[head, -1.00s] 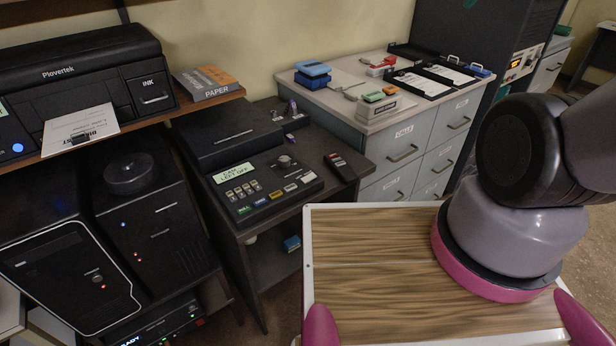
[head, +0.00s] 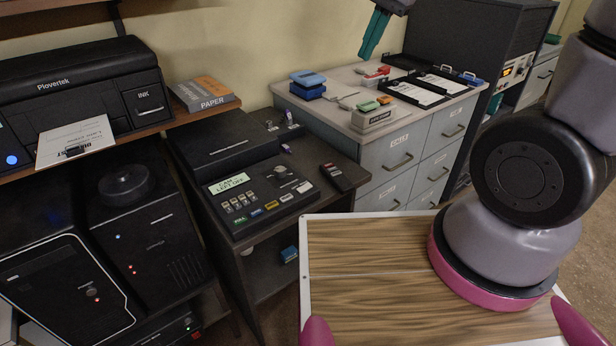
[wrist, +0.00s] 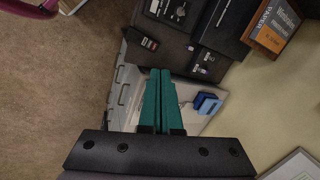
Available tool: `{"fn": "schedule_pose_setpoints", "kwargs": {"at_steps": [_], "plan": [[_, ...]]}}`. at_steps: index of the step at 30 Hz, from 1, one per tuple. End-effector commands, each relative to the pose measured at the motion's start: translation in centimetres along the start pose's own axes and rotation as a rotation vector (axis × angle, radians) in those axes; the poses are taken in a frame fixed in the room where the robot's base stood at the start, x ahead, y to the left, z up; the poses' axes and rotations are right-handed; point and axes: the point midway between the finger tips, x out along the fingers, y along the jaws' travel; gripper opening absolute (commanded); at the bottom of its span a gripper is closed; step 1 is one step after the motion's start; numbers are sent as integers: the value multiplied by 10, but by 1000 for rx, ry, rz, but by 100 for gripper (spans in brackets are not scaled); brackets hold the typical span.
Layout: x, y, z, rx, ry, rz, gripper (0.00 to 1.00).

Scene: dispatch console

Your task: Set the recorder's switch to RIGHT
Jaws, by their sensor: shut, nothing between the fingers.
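A black desk unit (head: 262,195) with a lit display, a knob and coloured buttons stands on the dark desk. Its display reads something like LEFT OFF; it may be the recorder, but I cannot read a name on it. Its switch is too small to make out. Part of it shows at the top of the wrist view (wrist: 175,10). My gripper (head: 369,54) has teal fingers, shut and empty, high above the grey cabinet, right of and beyond the desk unit. In the wrist view its fingers (wrist: 160,72) lie together, pointing toward the desk.
A dark handheld device (head: 337,177) lies right of the unit. Small black boxes with metal knobs (head: 286,127) stand behind it. The grey cabinet (head: 400,135) holds staplers, clipboards and trays. A printer (head: 85,85) and paper pack (head: 203,94) sit on the left shelf.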

Motion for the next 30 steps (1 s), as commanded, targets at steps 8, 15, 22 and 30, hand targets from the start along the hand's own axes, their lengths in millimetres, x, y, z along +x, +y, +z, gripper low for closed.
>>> {"fn": "schedule_pose_setpoints", "kwargs": {"at_steps": [8, 15, 22, 30], "plan": [[88, -26, 26, 118, -26, 156, 0], [162, -35, 56, 199, 30, 278, 0], [212, -34, 78, 245, 108, 345, 0], [230, -33, 85, 265, 146, 362, 0]]}}
